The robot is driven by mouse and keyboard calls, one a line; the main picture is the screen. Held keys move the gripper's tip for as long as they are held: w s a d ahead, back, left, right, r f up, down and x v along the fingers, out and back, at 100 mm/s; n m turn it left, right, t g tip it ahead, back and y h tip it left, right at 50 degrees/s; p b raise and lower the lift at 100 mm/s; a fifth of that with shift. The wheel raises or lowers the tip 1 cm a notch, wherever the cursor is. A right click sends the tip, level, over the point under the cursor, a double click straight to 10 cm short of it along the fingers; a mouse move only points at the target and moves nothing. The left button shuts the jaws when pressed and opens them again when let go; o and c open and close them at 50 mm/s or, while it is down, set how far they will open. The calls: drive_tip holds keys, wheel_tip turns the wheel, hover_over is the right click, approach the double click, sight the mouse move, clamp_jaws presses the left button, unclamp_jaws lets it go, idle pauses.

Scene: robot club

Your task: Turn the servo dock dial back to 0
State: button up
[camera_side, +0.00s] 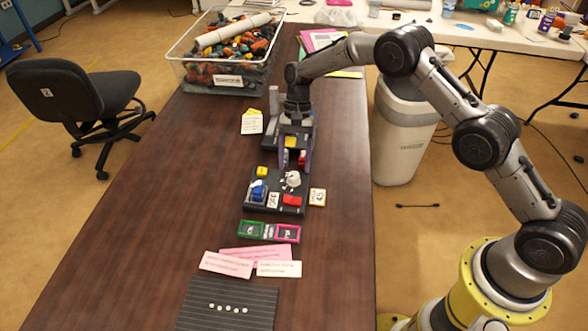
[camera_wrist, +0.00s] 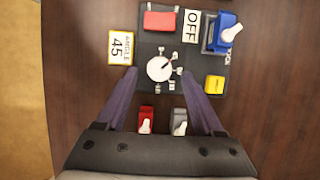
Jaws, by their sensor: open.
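The servo dock dial is a round white knob (camera_wrist: 160,69) on a dark board (camera_wrist: 150,48), with small pale marks around it. A dark pointer line on it slants toward the upper right in the wrist view; its exact reading is too small to tell. In the side view the dial (camera_side: 293,179) sits at the board's far right part. My gripper (camera_side: 292,168) points down above the board's far edge. In the wrist view my gripper (camera_wrist: 160,71) is open, with purple fingers on either side of the dial, apart from it and holding nothing.
A card reading ANGLE 45 (camera_wrist: 122,47), a red block (camera_wrist: 160,21), an OFF card (camera_wrist: 192,26), a blue switch (camera_wrist: 225,32) and a yellow block (camera_wrist: 215,85) surround the dial. Red (camera_wrist: 147,118) and grey (camera_wrist: 180,120) switches lie between my fingers. A parts bin (camera_side: 226,75) stands farther back.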

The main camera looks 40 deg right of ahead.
sight(294, 178)
drive_tip(key=shift+x, duration=1.35)
clamp_jaws()
